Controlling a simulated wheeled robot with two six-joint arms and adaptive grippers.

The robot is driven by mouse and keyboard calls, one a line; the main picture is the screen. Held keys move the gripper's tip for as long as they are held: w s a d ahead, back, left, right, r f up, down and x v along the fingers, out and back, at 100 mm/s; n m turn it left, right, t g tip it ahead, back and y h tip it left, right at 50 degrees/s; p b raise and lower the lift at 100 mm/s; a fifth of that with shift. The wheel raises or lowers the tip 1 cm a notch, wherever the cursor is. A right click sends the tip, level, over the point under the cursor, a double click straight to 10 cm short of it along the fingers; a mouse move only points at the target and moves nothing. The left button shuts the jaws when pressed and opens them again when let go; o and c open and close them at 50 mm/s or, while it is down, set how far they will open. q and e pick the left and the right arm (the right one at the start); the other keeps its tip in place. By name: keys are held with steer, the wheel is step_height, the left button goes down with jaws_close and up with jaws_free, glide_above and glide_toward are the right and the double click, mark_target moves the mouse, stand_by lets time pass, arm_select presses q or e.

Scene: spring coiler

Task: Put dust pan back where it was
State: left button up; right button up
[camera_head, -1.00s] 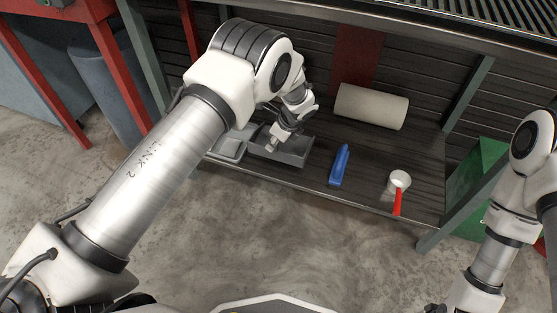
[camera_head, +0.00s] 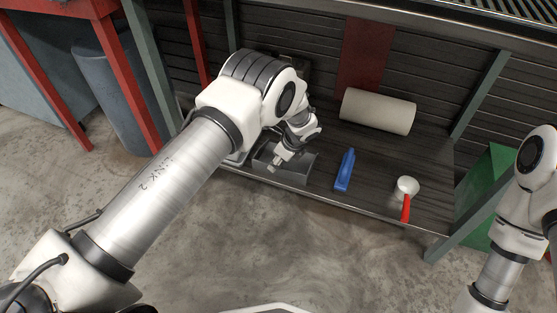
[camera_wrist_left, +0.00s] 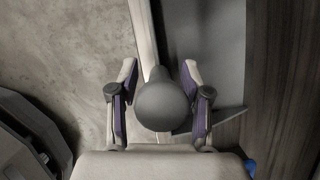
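The dust pan (camera_head: 290,172) is a grey shallow pan on the lower shelf, close to its front edge. My left gripper (camera_head: 276,163) is over the pan and hides part of it. In the left wrist view, a dark grey rounded handle end (camera_wrist_left: 161,106) lies between the two fingers of my left gripper (camera_wrist_left: 160,78). The fingers stand apart on either side of it, with small gaps visible at the tips. A grey flat surface (camera_wrist_left: 208,45) shows beyond. Only part of my right arm shows at the right; its gripper is out of view.
On the dark shelf (camera_head: 375,160) are a blue bottle-like object (camera_head: 345,170), a beige roll (camera_head: 378,111) and a white scoop (camera_head: 407,186) with a red handle. A green bin (camera_head: 500,190) stands at the right, and a grey bin (camera_head: 112,95) at the left.

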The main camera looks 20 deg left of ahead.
arm_select(q)
steer(key=shift+r, duration=0.1)
steer(key=p+v, duration=0.6)
steer(key=v, duration=0.6)
steer(key=s+a+f+n+g+h, duration=0.15)
steer(key=s+f+n, duration=0.25)
steer(key=s, duration=0.5)
steer(key=s+a+f+n+h, duration=0.1)
steer(key=s+a+f+n, duration=0.1)
steer(key=s+f+n, duration=0.5)
steer(key=s+a+f+n+h, duration=0.2)
steer(key=s, duration=0.9)
steer(key=s+a+r+n, duration=0.2)
steer(key=s+r+n, duration=0.1)
steer(key=s+n, duration=0.5)
steer(key=shift+s+a+r, duration=0.15)
steer(key=shift+s+a, duration=0.25)
steer(key=shift+s, duration=0.85)
steer(key=shift+t, duration=0.25)
